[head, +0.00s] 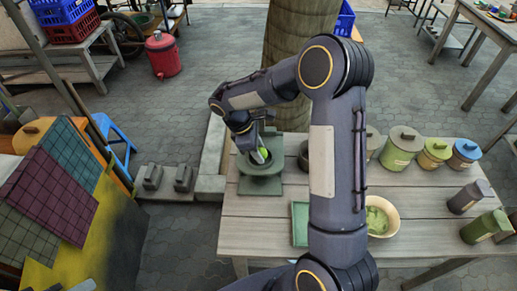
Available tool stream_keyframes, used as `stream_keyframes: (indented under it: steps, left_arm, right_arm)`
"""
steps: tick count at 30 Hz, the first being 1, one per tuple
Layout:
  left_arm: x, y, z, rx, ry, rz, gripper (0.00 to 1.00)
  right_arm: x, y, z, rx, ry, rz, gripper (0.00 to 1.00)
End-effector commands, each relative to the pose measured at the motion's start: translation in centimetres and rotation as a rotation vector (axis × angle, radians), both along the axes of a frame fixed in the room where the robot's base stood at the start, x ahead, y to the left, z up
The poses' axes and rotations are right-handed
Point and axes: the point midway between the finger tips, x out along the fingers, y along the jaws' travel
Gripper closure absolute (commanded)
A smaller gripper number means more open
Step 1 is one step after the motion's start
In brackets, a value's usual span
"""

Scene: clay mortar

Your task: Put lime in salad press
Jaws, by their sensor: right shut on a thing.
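A green clay mortar (259,186), which I take to be the salad press, stands on a square base at the left end of the wooden table. My right gripper (261,154) is at the mortar's mouth, pointing down. It is shut on a small bright green lime (265,153). The lime is at the level of the mortar's opening, and I cannot tell whether it touches the inside. My right arm hides the middle of the table. My left gripper is not in view.
A tree trunk (297,40) stands behind.

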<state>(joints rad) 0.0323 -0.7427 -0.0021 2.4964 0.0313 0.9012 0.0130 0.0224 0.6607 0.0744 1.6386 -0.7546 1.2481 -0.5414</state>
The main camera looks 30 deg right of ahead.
Motion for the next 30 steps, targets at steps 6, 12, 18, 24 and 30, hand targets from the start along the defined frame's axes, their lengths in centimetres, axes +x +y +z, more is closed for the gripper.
stream_keyframes:
  steps: [6,12,18,24,30]
  left_arm:
    - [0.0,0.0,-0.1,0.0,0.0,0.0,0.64]
    - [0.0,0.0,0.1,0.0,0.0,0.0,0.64]
    - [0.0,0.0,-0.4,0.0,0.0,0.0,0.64]
    - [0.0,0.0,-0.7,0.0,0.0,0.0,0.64]
    - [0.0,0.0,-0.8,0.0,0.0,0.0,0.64]
  right_arm:
    - [0.0,0.0,-0.2,0.0,0.0,0.0,0.53]
    - [0.0,0.0,0.1,0.0,0.0,0.0,0.53]
    - [0.6,0.9,2.4,0.001,-0.006,0.0,0.53]
    - [1.3,2.0,5.5,0.001,-0.004,0.0,0.53]
    - [1.5,2.5,6.9,0.0,0.0,0.0,0.53]
